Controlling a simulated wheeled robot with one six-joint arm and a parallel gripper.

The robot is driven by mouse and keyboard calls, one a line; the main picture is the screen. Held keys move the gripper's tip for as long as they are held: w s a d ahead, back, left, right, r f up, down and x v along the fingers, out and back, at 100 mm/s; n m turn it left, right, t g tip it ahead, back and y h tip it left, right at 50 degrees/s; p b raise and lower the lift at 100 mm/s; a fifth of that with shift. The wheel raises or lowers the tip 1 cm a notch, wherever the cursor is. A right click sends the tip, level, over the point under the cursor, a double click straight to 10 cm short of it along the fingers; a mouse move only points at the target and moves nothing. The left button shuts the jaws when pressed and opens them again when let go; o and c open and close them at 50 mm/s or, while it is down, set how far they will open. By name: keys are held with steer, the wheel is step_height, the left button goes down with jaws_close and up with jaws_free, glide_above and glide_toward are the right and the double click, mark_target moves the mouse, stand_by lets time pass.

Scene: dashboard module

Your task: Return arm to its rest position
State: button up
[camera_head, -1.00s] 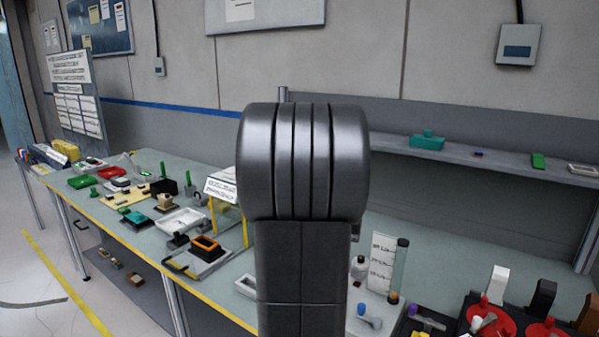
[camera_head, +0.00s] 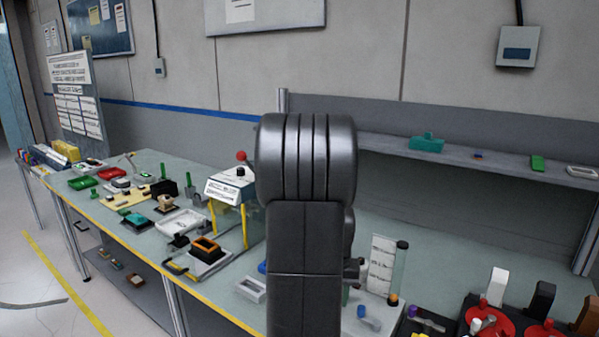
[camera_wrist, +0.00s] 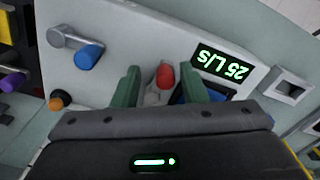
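My gripper (camera_wrist: 161,90) shows in the wrist view with its two green fingers apart. A red-tipped grey part (camera_wrist: 166,77) shows in the gap between them; I cannot tell its distance from the fingers. Beyond is a pale panel with a lit green display reading 25 L/s (camera_wrist: 222,66), upside down in this view. A grey lever with a blue end (camera_wrist: 88,56) is at the upper left of the panel. In the head view my dark arm (camera_head: 305,220) rises in the middle and hides the gripper. Nothing is seen held.
The long bench (camera_head: 120,225) bears a white box with a red ball (camera_head: 241,156) left of my arm. A clear tube with a dark cap (camera_head: 400,272) and red round parts (camera_head: 487,318) are at right. A shelf (camera_head: 480,158) runs along the back.

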steer(key=shift+s+d+n, duration=0.15)
steer(key=shift+d+n, duration=0.2)
steer(key=shift+n, duration=0.65)
